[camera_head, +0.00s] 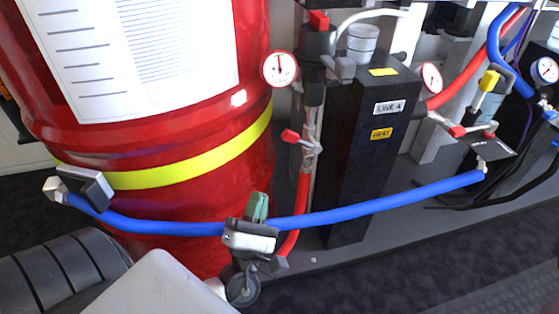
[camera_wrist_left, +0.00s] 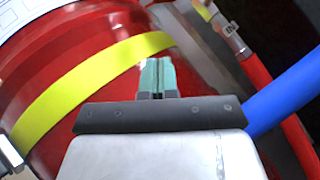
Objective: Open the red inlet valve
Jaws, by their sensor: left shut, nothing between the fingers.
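A small red valve handle (camera_head: 290,136) sits on a silver fitting of the vertical pipe between the red drum (camera_head: 200,215) and the black LINE A unit (camera_head: 360,140). Another red handle (camera_head: 457,131) shows on a fitting at the right. My right gripper is not in view.
A blue hose (camera_head: 370,208) runs across the front, behind my left gripper in the picture. A red hose (camera_head: 302,205) drops from the nearer valve. Round gauges (camera_head: 279,69) stand above. A red-topped black part (camera_head: 318,22) stands over the pipe. Dark floor (camera_head: 400,275) is clear in front.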

